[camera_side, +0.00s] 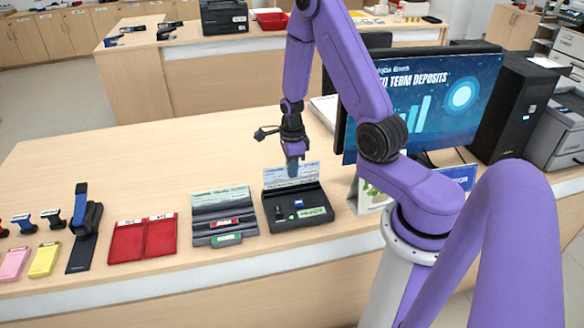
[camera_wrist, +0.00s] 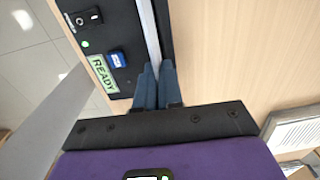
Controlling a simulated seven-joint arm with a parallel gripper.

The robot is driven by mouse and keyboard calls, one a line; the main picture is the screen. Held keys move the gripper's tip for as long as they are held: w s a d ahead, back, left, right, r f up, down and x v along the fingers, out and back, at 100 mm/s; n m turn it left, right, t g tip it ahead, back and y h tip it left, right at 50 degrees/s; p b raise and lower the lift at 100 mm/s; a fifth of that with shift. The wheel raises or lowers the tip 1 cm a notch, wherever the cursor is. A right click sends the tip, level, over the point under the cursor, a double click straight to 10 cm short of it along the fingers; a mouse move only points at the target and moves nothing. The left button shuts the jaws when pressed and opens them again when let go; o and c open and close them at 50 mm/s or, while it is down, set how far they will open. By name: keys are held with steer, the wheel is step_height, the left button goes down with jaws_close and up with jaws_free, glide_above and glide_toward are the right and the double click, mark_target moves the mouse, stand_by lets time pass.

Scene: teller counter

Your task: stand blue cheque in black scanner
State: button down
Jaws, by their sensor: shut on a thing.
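The black scanner (camera_side: 275,213) sits on the counter, with a green READY label, a blue button and a small green light. In the wrist view the scanner (camera_wrist: 92,28) fills the upper left. The blue cheque (camera_side: 275,178) stands upright along the scanner's back edge. Its lower edge meets the scanner; I cannot tell how deep it sits in the slot. My gripper (camera_side: 292,169) points down and is shut on the cheque's upper middle. In the wrist view the fingers (camera_wrist: 158,72) close over the cheque (camera_wrist: 151,28), seen edge-on as a thin pale strip.
A grey scanner (camera_side: 205,227) with a pale cheque stands to the left, then a red folder (camera_side: 143,238) and stamps. A leaflet stand (camera_side: 369,194) is close on the right, with a monitor (camera_side: 440,105) behind it. The counter behind the scanners is clear.

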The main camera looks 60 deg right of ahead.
mark_target(292, 185)
steer(key=shift+f, duration=0.15)
steer(key=shift+f, duration=1.55)
steer(key=c, duration=1.2)
jaws_free()
steer(key=shift+r, duration=3.55)
